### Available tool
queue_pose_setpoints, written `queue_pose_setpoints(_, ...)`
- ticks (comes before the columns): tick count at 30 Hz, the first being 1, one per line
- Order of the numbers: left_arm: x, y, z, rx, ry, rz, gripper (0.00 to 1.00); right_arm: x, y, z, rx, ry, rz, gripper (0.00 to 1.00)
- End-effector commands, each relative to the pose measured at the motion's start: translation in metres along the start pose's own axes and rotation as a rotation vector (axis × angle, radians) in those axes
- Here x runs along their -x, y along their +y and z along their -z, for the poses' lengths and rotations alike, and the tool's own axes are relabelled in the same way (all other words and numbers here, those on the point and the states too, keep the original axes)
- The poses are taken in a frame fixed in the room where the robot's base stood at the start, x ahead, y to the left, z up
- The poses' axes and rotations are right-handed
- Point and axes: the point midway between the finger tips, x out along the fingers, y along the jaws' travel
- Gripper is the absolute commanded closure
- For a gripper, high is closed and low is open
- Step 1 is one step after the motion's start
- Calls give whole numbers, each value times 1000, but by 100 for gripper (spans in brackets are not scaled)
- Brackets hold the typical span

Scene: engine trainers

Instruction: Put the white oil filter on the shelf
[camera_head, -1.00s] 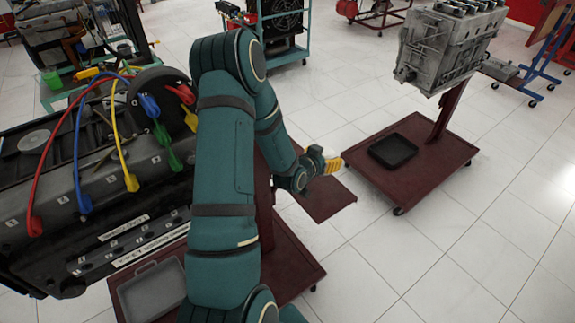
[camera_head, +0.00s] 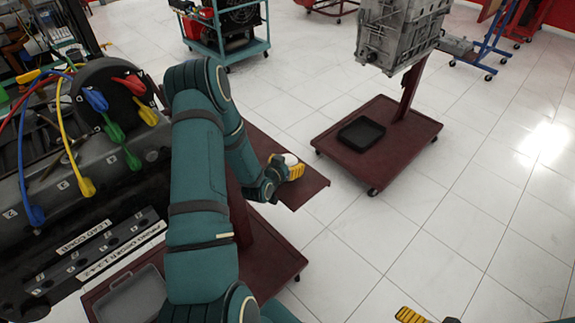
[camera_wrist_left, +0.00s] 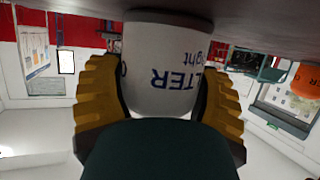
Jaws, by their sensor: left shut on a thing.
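My left gripper (camera_head: 290,172) is shut on the white oil filter (camera_head: 290,158), over the dark red shelf (camera_head: 308,184) beside the left engine stand. In the left wrist view, which is upside down, the filter (camera_wrist_left: 160,75) sits between the two yellow fingers (camera_wrist_left: 160,100), with blue lettering on its side. Its base end is at or very near a dull surface along the top of that view. I cannot tell whether it touches. My right gripper (camera_head: 412,316) shows only as a yellow finger and a dark part at the bottom edge.
An engine with coloured cables (camera_head: 105,165) stands left of my arm, with a grey tray (camera_head: 135,298) below. A second red stand (camera_head: 412,130) carries a black tray (camera_head: 361,133) and a grey engine block (camera_head: 400,35). White tiled floor on the right is clear.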

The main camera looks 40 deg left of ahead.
Motion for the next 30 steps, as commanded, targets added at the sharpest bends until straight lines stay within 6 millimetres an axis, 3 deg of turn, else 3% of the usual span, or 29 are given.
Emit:
queue_pose_setpoints(7,-1,0,-1,0,1,0,75,1,0,0,0,0,0,0)
queue_pose_setpoints(8,-1,0,-2,0,0,0,26,1,0,0,0,0,0,0)
queue_pose_setpoints(10,-1,0,-2,0,0,0,1,1,0,0,0,0,0,0)
queue_pose_setpoints(21,2,0,2,0,0,1,0,1,0,0,0,0,0,0)
queue_pose_setpoints(30,49,0,2,1,-2,1,0,10,-4,-1,-1,-5,0,0)
